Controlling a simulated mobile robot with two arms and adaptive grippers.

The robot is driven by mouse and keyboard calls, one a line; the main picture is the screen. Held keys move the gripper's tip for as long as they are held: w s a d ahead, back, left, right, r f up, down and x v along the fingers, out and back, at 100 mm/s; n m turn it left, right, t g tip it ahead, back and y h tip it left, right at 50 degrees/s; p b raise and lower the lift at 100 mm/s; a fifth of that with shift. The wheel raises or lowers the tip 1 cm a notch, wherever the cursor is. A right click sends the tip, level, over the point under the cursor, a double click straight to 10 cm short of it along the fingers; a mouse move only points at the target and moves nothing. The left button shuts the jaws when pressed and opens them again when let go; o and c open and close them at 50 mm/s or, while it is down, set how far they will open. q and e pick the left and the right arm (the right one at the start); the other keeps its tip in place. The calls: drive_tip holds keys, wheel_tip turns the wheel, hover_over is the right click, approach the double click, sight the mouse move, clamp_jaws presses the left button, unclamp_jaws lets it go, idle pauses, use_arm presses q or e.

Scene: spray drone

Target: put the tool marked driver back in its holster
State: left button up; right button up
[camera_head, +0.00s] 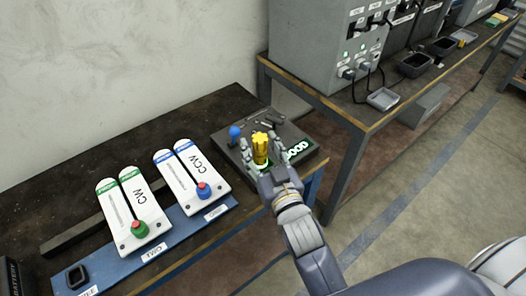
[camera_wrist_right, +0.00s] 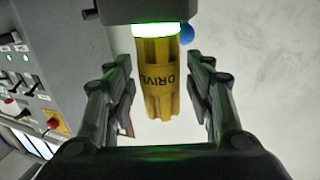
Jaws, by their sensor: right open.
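The yellow driver (camera_head: 260,149) stands upright at a dark block (camera_head: 300,131) on the bench's right end. In the right wrist view the driver (camera_wrist_right: 160,82) shows part of its lettering, "DRIVE". A glowing green ring (camera_wrist_right: 156,30) circles its end where it meets the block. It looks seated there; how deep is hidden. My right gripper (camera_wrist_right: 162,88) is open, with one finger on each side of the driver and a visible gap to both. In the head view the gripper (camera_head: 262,160) partly covers the driver's lower part. My left gripper is not in view.
A green-lit "GOOD" sign (camera_head: 298,147) and a blue knob (camera_head: 235,131) are on the block. White CW (camera_head: 139,192) and CCW (camera_head: 185,164) panels stand to the left. A grey control cabinet (camera_head: 308,45) stands on another bench behind. The floor at right is open.

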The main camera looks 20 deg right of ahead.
drive_tip(key=shift+s+r, duration=0.1)
drive_tip(key=shift+r, duration=0.05)
drive_tip(key=s+b, duration=0.2)
drive_tip(key=s, duration=0.9)
drive_tip(key=shift+s+d, duration=0.25)
drive_tip(key=shift+s, duration=0.15)
